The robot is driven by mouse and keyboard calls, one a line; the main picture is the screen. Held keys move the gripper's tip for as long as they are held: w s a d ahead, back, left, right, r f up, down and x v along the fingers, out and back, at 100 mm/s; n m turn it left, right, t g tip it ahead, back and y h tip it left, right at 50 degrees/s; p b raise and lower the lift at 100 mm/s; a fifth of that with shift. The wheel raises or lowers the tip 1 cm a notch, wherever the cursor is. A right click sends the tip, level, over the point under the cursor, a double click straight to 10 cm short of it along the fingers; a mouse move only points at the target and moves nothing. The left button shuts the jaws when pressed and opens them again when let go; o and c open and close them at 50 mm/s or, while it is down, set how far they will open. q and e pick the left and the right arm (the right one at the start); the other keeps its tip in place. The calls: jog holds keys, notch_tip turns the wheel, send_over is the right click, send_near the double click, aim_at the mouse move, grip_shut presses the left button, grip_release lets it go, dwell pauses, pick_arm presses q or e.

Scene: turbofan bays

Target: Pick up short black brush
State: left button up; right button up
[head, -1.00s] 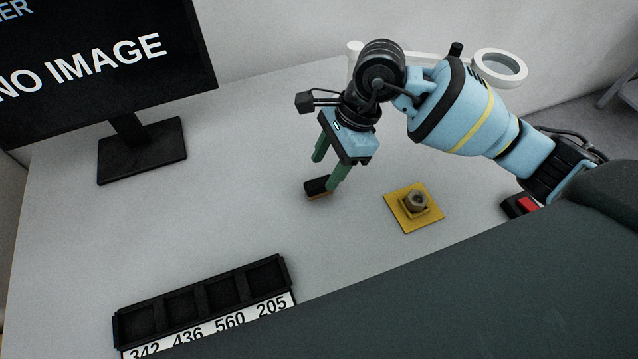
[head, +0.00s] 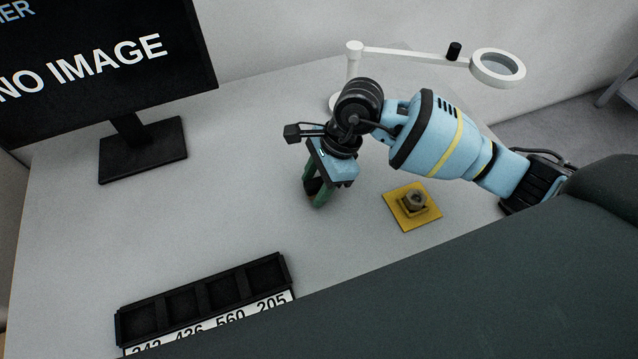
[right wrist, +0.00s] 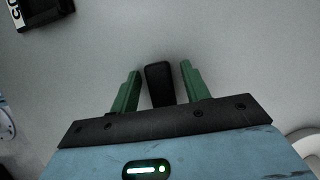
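The short black brush (right wrist: 159,84) lies on the table, between the two green fingers of my right gripper (right wrist: 160,90) in the right wrist view. A narrow gap shows on each side of it, so the fingers are apart and not pressed on it. In the head view my right gripper (head: 314,195) points down at the table around the brush (head: 312,187), which is mostly hidden behind the fingers. My left gripper is in neither view.
A yellow square plate with a metal nut-like part (head: 414,203) lies to the right of the gripper. A black compartment tray (head: 205,297) with number labels is at the front left. A monitor (head: 143,150) and a white magnifier lamp (head: 410,56) stand behind. Table between is clear.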

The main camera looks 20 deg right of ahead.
aim_at(311, 189)
jog(key=c, duration=0.9)
jog(key=shift+r, duration=0.1)
jog(key=shift+r, duration=0.45)
jog(key=shift+s+r, duration=0.25)
jog(key=shift+r, duration=0.4)
jog(key=shift+s+r, duration=0.25)
jog(key=shift+r, duration=0.35)
jog(key=s, duration=0.5)
jog(key=s+r+b, duration=0.1)
jog(key=s, duration=0.9)
jog(key=shift+a+r, duration=0.15)
jog(key=shift+r, duration=0.1)
